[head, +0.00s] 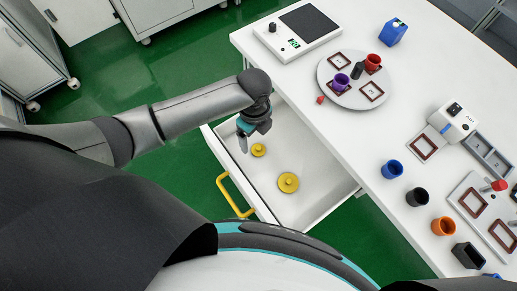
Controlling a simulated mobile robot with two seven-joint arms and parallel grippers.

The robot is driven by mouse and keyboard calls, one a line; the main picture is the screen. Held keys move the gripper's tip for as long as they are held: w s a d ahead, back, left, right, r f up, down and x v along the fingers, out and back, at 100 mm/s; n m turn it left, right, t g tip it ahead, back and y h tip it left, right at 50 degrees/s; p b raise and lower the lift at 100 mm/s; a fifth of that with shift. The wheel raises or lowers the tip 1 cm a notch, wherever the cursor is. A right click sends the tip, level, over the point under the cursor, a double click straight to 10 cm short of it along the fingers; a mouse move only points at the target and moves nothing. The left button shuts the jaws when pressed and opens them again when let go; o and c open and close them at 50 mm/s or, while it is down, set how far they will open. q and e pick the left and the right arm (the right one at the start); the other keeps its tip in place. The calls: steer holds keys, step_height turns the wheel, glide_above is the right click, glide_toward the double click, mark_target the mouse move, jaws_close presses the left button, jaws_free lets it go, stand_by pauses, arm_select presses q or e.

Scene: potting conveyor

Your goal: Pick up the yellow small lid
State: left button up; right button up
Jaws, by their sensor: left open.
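Two round yellow lids with knobs lie in the open white drawer (318,208). The yellow small lid (258,150) is nearer the drawer's left end, and the larger yellow lid (288,183) lies below and to its right. My left gripper (244,144) is open and points down over the drawer's left part, just left of the small lid. It appears apart from the lid; its exact height above the drawer floor is hard to tell. My right gripper is out of view.
The drawer's yellow handle (229,196) is at its front. The white table (345,150) above holds a scale (298,32), a round turntable (340,95) with cups, and several coloured pots at the right. Drawer walls surround the lids.

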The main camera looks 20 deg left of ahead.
mark_target(258, 147)
arm_select(q)
steer(key=shift+f, duration=0.65)
steer(key=f+b, duration=0.1)
steer(key=f, duration=0.1)
steer(key=d+f+b, duration=0.1)
steer(key=f, duration=0.1)
steer(key=shift+w+f, duration=0.1)
steer(key=shift+f, duration=0.15)
steer(key=shift+a+f, duration=0.1)
steer(key=shift+f, duration=0.15)
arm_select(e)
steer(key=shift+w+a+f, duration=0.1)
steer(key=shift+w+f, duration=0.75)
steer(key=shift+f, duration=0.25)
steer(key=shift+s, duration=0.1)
arm_select(q)
steer(key=shift+c, duration=0.8)
jaws_close()
steer(key=shift+r, duration=0.2)
